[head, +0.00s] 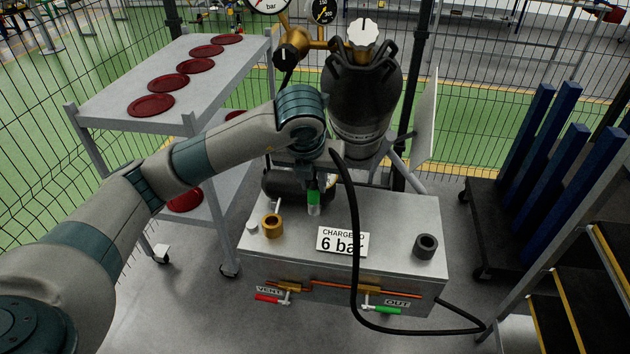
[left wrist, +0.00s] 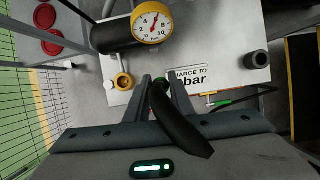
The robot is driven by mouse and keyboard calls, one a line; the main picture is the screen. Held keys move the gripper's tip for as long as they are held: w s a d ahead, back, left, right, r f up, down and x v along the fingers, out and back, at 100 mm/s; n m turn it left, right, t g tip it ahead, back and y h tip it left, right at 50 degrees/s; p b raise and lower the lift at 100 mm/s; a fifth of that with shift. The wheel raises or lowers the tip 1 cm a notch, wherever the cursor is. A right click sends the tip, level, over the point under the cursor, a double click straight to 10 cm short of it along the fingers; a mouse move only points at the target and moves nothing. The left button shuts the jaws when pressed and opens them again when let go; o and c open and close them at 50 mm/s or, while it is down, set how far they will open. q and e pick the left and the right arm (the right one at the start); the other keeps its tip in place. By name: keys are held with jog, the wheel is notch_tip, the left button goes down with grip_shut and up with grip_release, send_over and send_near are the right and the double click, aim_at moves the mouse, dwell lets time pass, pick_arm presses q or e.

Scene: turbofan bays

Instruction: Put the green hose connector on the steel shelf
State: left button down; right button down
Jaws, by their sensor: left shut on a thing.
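The green hose connector (head: 313,198) hangs below my left gripper (head: 312,180) in the head view, over the grey metal top (head: 395,217) of a box bench. I cannot tell from the frames whether the connector touches the top. Which surface is the steel shelf is not marked. My right gripper is not in view.
A brass ring fitting (head: 271,225), a sign (head: 343,241) and a black ring fitting (head: 426,246) stand on the bench. A gauge (left wrist: 151,22) is at its back. A grey trolley (head: 110,95) with red discs is at left. A dark gas cylinder (head: 362,95) stands behind.

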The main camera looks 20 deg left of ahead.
pick_arm(q)
jog(key=m, duration=0.1)
jog(key=s+m+h, duration=0.1)
jog(key=m, duration=0.1)
jog(key=f+m, duration=0.1)
jog(key=shift+s+d+h, duration=0.25)
jog(key=shift+d+h, duration=0.05)
jog(key=shift+h, duration=0.1)
jog(key=s+d+f+m+g, duration=0.1)
jog(key=s+m+g, duration=0.3)
jog(key=m, duration=1.3)
jog(key=s+d+f+m+g, duration=0.1)
jog(key=s+m+g, duration=0.4)
jog(key=m, duration=1.2)
jog(key=s+d, duration=0.1)
jog(key=s, duration=0.2)
jog(key=shift+s+d+y, duration=0.15)
jog(key=shift+y, duration=0.25)
